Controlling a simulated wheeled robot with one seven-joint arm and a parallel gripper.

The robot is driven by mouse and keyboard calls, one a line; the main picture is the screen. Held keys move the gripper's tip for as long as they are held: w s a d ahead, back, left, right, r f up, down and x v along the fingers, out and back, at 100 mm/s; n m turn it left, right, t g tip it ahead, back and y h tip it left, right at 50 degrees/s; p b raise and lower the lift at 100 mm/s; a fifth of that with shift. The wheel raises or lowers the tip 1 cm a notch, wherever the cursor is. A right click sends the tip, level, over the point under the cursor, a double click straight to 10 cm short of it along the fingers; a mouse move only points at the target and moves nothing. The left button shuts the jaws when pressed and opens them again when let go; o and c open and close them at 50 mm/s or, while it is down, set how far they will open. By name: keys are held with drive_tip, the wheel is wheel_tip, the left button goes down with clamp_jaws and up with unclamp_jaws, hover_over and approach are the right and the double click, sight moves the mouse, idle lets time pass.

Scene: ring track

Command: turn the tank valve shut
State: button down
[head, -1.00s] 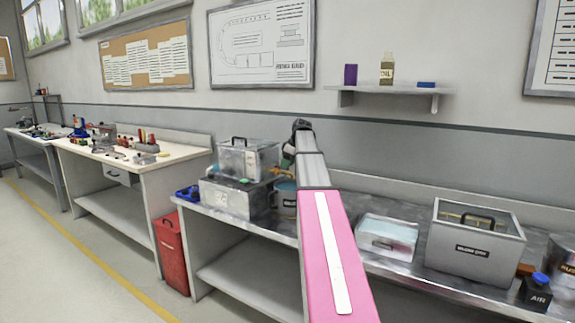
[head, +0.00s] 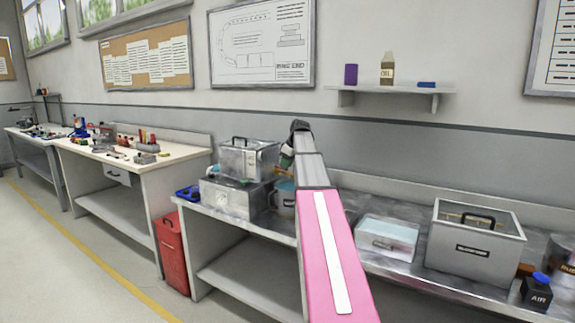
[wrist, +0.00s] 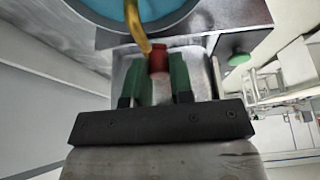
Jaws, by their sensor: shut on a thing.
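A red valve handle (wrist: 158,56) sits beside a curved brass pipe (wrist: 137,25) in the wrist view. My gripper (wrist: 161,66) has its green fingers on either side of the red handle and is shut on it. A round vessel with blue inside (wrist: 175,18) lies just beyond the brass pipe. In the head view a grey round tank (head: 285,198) stands on the steel bench behind my pink and grey arm. My gripper is mostly hidden there, and the valve handle is hard to make out.
Left of the tank are a grey metal box (head: 228,198) and a clear lidded box (head: 247,158). A clear tray (head: 388,236) and a grey bin (head: 473,248) stand on the right of the steel bench (head: 345,262). A wall shelf (head: 390,90) hangs above.

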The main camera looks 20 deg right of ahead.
drive_tip(key=a+m+h, duration=0.4)
drive_tip(key=a+m, duration=0.2)
drive_tip(key=m, duration=0.5)
drive_tip(key=shift+w+a+m+t, duration=0.3)
drive_tip(key=shift+w+m, duration=0.1)
drive_tip(key=shift+w, duration=0.05)
drive_tip(key=c, duration=1)
unclamp_jaws()
drive_tip(key=v, duration=1)
drive_tip(key=shift+s+a+r, duration=0.15)
drive_tip(key=shift+a+r, duration=0.05)
drive_tip(key=shift+r, duration=0.15)
